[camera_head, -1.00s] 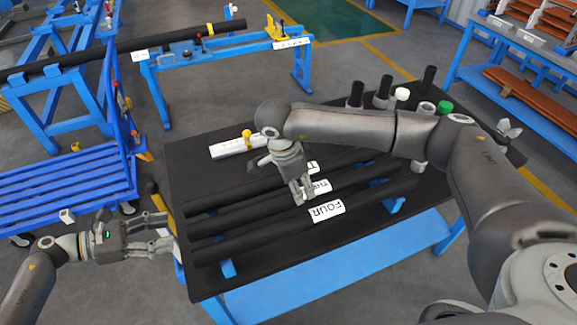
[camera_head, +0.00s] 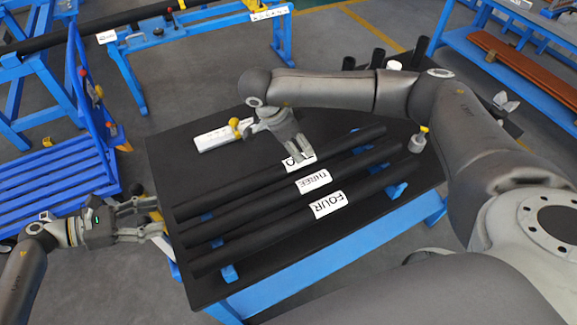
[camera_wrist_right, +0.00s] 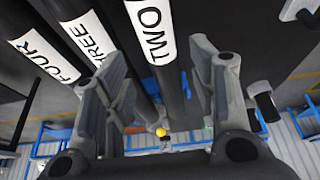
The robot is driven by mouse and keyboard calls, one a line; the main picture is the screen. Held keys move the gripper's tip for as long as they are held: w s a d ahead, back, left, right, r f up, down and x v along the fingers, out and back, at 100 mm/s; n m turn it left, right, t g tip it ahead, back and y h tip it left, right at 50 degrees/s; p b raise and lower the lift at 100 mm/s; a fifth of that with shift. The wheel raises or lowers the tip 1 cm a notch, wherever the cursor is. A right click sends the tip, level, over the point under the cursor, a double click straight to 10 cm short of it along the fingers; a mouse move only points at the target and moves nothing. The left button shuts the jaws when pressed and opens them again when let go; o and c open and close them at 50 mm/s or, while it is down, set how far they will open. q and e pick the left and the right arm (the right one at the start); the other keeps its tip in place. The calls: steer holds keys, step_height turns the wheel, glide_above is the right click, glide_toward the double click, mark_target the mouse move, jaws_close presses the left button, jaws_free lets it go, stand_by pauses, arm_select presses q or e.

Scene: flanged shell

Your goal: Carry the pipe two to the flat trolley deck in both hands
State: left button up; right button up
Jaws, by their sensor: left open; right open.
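Pipe two (camera_head: 245,185) is the farthest of three black pipes on the black table. Its white label, partly covered by my right fingers in the head view, reads TWO (camera_wrist_right: 151,30) in the right wrist view. My right gripper (camera_head: 302,155) is open at the label; in the wrist view (camera_wrist_right: 160,75) the pipe shows between its spread fingers. I cannot tell its height above the pipe. My left gripper (camera_head: 158,216) is open and empty by the pipes' left ends, apart from pipe two. The blue slatted trolley deck (camera_head: 45,195) stands at the left.
Pipe three (camera_head: 245,208) and pipe four (camera_head: 260,235) lie close beside pipe two. A white block with a yellow knob (camera_head: 218,136) lies behind it. Several upright cylinders stand at the table's back right. A blue rack (camera_head: 190,30) stands behind, with clear floor before it.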

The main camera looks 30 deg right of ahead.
mark_target(185, 209)
arm_select(q)
steer(key=x, duration=0.7)
steer(key=shift+s+d, duration=0.1)
steer(key=shift+d, duration=0.1)
arm_select(e)
steer(key=x, duration=0.7)
steer(key=shift+s+d+f, duration=0.15)
arm_select(q)
steer(key=shift+d+f, duration=0.3)
steer(key=shift+d, duration=0.3)
arm_select(e)
steer(key=shift+d+f, duration=0.2)
steer(key=shift+f, duration=0.45)
arm_select(q)
jaws_close()
arm_select(e)
jaws_close()
arm_select(q)
steer(key=shift+r, duration=0.2)
arm_select(e)
steer(key=shift+w+r, duration=0.2)
